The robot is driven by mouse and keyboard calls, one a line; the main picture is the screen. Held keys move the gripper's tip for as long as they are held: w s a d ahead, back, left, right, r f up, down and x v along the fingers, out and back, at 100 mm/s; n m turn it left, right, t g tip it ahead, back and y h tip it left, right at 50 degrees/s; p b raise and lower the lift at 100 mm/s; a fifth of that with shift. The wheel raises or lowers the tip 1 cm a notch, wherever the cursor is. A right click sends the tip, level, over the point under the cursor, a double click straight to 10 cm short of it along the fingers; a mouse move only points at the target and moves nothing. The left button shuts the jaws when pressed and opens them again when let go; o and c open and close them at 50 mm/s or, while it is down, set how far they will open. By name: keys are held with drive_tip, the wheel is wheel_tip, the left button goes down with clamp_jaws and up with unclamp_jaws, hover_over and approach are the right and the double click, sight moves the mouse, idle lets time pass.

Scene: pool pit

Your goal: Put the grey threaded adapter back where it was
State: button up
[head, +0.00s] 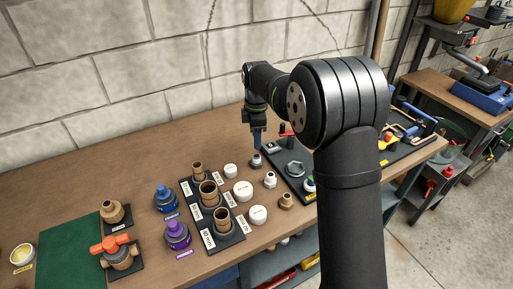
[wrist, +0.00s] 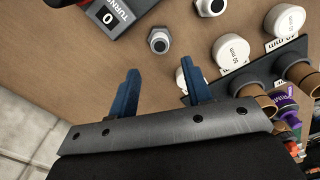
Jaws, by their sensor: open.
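The grey threaded adapter (head: 256,161) stands on the wooden bench, just left of the black tool board. It also shows in the wrist view (wrist: 158,40), beyond the fingertips and between their lines. My gripper (head: 259,140) is above the bench close to the adapter. In the wrist view its two blue fingers (wrist: 161,82) are apart with nothing between them. The gap between fingers and adapter is hard to judge.
A white fitting (head: 270,180) and a tan fitting (head: 286,201) stand nearby. White caps (head: 242,191) line a black rack (head: 229,240) holding brown pipe stubs. A black board (head: 297,187) with tools lies right. A green mat (head: 68,256) is at left.

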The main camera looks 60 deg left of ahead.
sight(256, 156)
wheel_tip(256, 156, up, 4)
drive_tip(key=shift+f, duration=0.1)
idle(0.4)
wheel_tip(256, 156, down, 12)
drive_tip(key=shift+f, duration=0.15)
wheel_tip(256, 156, up, 3)
drive_tip(key=shift+f, duration=0.2)
drive_tip(key=shift+r, duration=0.8)
